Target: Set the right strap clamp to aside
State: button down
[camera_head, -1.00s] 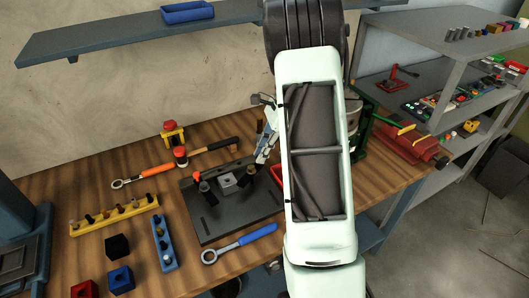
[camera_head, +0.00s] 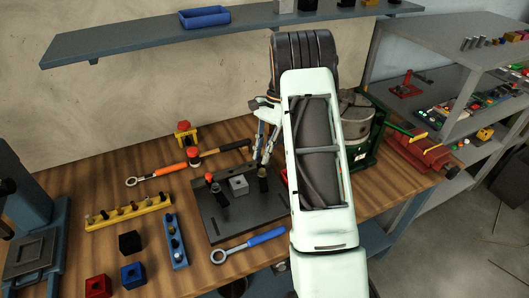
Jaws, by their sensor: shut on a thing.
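A dark fixture plate (camera_head: 215,228) lies on the wooden bench with a grey block (camera_head: 239,185) near its middle. The left strap clamp (camera_head: 217,194), a dark piece with a red top beside it, stands left of the block. My gripper (camera_head: 263,166) points down over the right part of the plate. It is shut on the right strap clamp (camera_head: 263,181), a dark piece right of the block. I cannot tell whether the clamp touches the plate. My pale arm hides the plate's right side and the bench behind it.
A blue-handled wrench (camera_head: 250,244) lies in front of the plate, an orange-handled one (camera_head: 165,172) behind it. A blue socket rail (camera_head: 175,242) and a yellow rail (camera_head: 128,212) lie left. A green-framed machine (camera_head: 365,140) stands behind my arm. Some bare bench shows at front left.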

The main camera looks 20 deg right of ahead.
jog(key=shift+a, duration=0.15)
dwell(0.4)
jog(key=c, duration=1.8)
grip_release()
jog(key=shift+c, duration=0.2)
jog(key=v, duration=1.2)
jog(key=shift+w+a, duration=0.1)
jog(key=shift+w, duration=0.05)
